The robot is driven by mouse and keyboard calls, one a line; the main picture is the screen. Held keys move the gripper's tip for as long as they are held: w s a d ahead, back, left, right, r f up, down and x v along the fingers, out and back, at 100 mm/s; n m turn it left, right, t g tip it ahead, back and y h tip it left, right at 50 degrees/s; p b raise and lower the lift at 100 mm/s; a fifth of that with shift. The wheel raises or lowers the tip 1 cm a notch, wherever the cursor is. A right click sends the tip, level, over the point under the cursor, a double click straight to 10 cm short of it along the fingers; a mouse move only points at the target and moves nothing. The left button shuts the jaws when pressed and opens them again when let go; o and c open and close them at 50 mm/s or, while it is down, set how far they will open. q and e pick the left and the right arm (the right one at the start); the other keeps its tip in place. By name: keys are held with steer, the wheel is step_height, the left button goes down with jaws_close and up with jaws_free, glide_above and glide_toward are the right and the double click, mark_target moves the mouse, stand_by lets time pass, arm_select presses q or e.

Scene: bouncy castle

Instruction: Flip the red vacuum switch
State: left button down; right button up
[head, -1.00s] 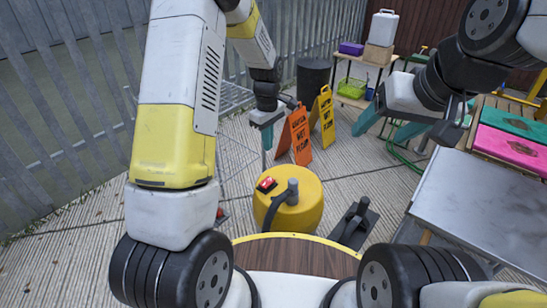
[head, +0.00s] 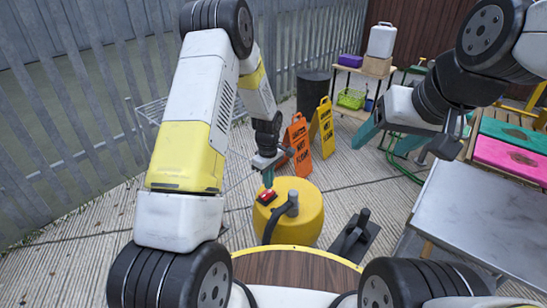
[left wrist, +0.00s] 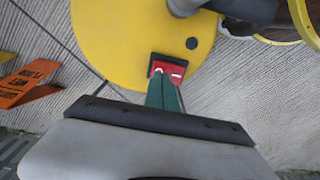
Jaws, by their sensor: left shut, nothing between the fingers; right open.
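The yellow vacuum (head: 292,218) stands on the paved floor in front of me, with a grey hose fitting on its top. Its red switch (head: 266,197) sits on the top, toward the left side. In the left wrist view the switch (left wrist: 170,67) shows at the edge of the yellow lid, in a dark surround, with white marks on it. My left gripper (head: 268,178) is shut and empty, pointing down with its green fingertips at the switch. In the left wrist view the fingertips (left wrist: 164,82) overlap the switch's near part; contact cannot be told. My right gripper (head: 385,138) is open and empty, high at the right.
Orange (head: 298,143) and yellow (head: 323,127) wet-floor signs stand behind the vacuum. A black floor nozzle (head: 354,240) lies to its right. A metal table (head: 470,215) is at the right, a shelf (head: 352,70) at the back. A fence runs along the left.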

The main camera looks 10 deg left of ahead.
arm_select(q)
steer(key=shift+f, duration=0.9)
steer(key=shift+w+f, duration=0.1)
steer(key=shift+f, duration=0.05)
steer(key=shift+g, duration=0.3)
steer(key=shift+s+a, duration=0.1)
steer(key=shift+s, duration=0.15)
steer(key=shift+s+a, duration=0.35)
steer(key=shift+s, duration=0.1)
steer(key=shift+r, duration=0.2)
